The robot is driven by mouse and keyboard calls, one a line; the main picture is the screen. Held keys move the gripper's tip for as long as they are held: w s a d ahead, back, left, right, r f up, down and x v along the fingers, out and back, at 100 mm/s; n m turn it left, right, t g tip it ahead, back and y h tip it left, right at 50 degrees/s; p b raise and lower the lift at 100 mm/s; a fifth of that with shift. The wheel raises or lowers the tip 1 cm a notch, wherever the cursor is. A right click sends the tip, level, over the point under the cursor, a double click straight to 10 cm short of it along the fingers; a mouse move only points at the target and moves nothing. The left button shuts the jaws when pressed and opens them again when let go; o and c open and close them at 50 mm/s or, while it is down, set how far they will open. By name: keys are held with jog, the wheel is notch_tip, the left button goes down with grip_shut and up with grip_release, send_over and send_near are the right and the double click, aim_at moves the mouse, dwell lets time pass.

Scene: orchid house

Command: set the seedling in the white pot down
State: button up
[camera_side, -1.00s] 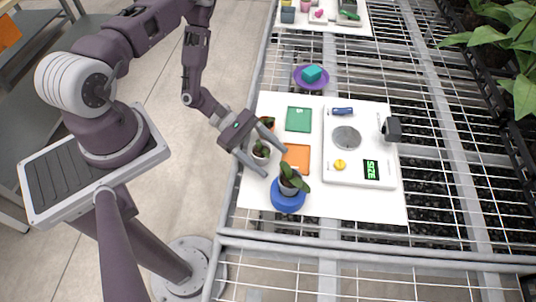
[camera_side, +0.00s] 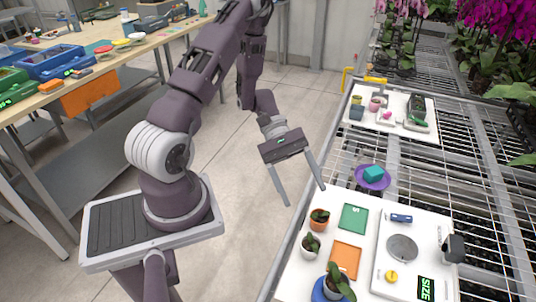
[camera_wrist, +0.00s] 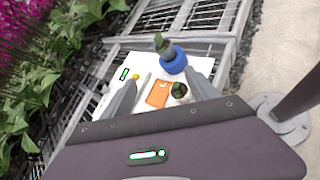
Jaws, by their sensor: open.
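The seedling in the white pot (camera_side: 310,246) stands upright on the white board (camera_side: 296,281), left of the orange square (camera_side: 345,260) and just in front of a terracotta pot (camera_side: 319,219). In the wrist view the white pot (camera_wrist: 180,91) shows beside the orange square (camera_wrist: 157,95), partly behind a finger. My gripper (camera_side: 306,196) is open and empty, raised above and clear of the pot. Its spread fingers also frame the board in the wrist view (camera_wrist: 160,78).
A green square (camera_side: 354,218) and a white scale (camera_side: 384,278) lie to the right. Behind is a purple dish (camera_side: 372,178) with a teal block (camera_side: 374,174). The air around my gripper is free.

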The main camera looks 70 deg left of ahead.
jog(key=s+d+r+m+t+y, duration=0.1)
jog(key=s+r+m+t+y, duration=0.1)
jog(key=s+r+m+y, duration=0.4)
jog(key=s+d+r+m+t+y, duration=0.2)
jog(key=s+r+m+y, duration=0.4)
jog(key=r, duration=0.9)
jog(key=shift+d+r+m+t, duration=0.15)
jog(key=shift+r+m+t, duration=0.3)
jog(key=shift+m, duration=0.75)
jog(key=shift+w+f, duration=0.1)
